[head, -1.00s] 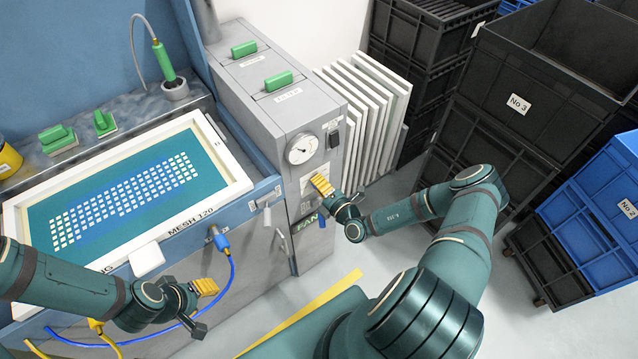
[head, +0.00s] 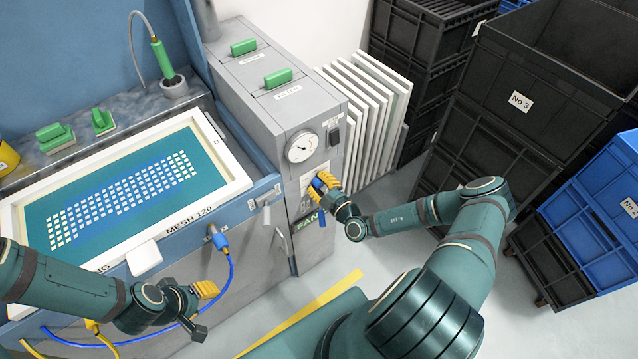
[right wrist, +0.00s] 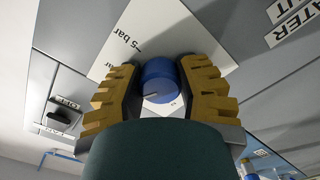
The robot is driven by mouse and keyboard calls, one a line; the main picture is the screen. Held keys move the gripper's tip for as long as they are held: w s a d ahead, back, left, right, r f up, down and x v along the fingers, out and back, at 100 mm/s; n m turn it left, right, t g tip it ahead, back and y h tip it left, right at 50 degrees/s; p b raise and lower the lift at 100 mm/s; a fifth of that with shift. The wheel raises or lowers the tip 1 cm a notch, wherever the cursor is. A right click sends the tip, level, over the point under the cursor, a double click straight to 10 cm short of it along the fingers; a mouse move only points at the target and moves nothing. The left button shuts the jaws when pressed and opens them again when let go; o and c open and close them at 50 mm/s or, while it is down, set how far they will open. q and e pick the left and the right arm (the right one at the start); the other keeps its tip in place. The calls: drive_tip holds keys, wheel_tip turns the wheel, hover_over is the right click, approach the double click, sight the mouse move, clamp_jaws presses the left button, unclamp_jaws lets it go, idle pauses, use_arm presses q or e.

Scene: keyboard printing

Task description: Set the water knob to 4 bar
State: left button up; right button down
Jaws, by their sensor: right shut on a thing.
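The blue water knob (right wrist: 158,78) sits on a white scale plate (right wrist: 178,32) on the grey cabinet front; a "5 bar" mark shows at the plate's upper left. My right gripper (right wrist: 160,90) is shut on the knob, with yellow ribbed fingers on both sides. In the head view, the right gripper (head: 326,184) is at the cabinet front below the round pressure gauge (head: 302,146). The gauge's reading is too small to tell. The rest of the knob's scale is hidden. My left gripper (head: 206,306) hangs in front of the press; its opening is unclear.
A black switch (head: 334,136) is right of the gauge. White frames (head: 370,110) stand behind the cabinet. Black crates (head: 490,150) and a blue crate (head: 590,200) stand at the right. The framed screen (head: 130,255) lies at the left. A blue hose (head: 232,270) hangs below it.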

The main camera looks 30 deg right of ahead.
drive_tip(key=m, duration=0.4)
drive_tip(key=shift+w+r+m+b, duration=0.1)
drive_tip(key=shift+m+b, duration=0.3)
idle(0.4)
drive_tip(key=c, duration=0.5)
unclamp_jaws()
drive_tip(key=shift+c, duration=0.2)
drive_tip(key=s+d, duration=0.1)
drive_tip(key=s, duration=1.1)
